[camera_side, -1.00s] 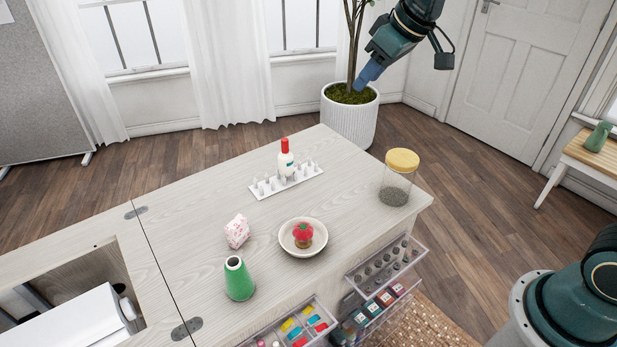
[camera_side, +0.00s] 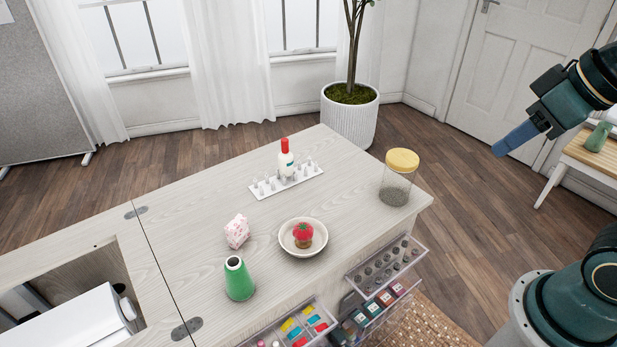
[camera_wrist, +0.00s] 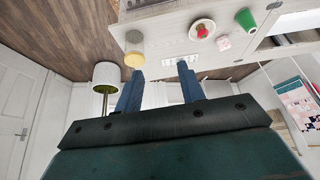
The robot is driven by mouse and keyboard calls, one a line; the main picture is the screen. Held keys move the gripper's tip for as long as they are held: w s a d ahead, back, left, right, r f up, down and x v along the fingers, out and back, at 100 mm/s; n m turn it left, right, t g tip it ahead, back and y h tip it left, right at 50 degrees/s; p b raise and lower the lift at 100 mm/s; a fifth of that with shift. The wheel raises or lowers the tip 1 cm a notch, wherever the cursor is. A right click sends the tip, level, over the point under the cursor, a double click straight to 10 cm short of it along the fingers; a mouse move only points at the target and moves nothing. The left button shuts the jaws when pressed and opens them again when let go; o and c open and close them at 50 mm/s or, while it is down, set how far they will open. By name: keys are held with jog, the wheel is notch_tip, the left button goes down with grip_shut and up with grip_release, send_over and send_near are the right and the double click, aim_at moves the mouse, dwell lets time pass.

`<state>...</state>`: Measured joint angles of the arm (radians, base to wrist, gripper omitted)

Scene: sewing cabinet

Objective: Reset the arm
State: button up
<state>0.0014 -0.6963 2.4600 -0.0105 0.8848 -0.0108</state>
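My gripper (camera_side: 507,148) is up in the air at the right in the side view, beyond the right end of the cabinet top (camera_side: 200,209) and clear of it. In the wrist view its two blue fingers (camera_wrist: 160,76) are spread apart with nothing between them, so it is open and empty. In the side view one finger hides the other.
The cabinet top holds a jar with a yellow lid (camera_side: 396,178), a white rack with a bottle (camera_side: 287,180), a bowl with a red pincushion (camera_side: 302,237), a green thread cone (camera_side: 238,278) and a pink-white bundle (camera_side: 237,231). Clear drawers (camera_side: 387,263) stand open in front. A potted plant (camera_side: 350,112) stands behind.

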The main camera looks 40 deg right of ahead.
jog(key=shift+s+d+f, duration=0.1)
jog(key=shift+s+f, duration=0.3)
jog(key=shift+s, duration=0.4)
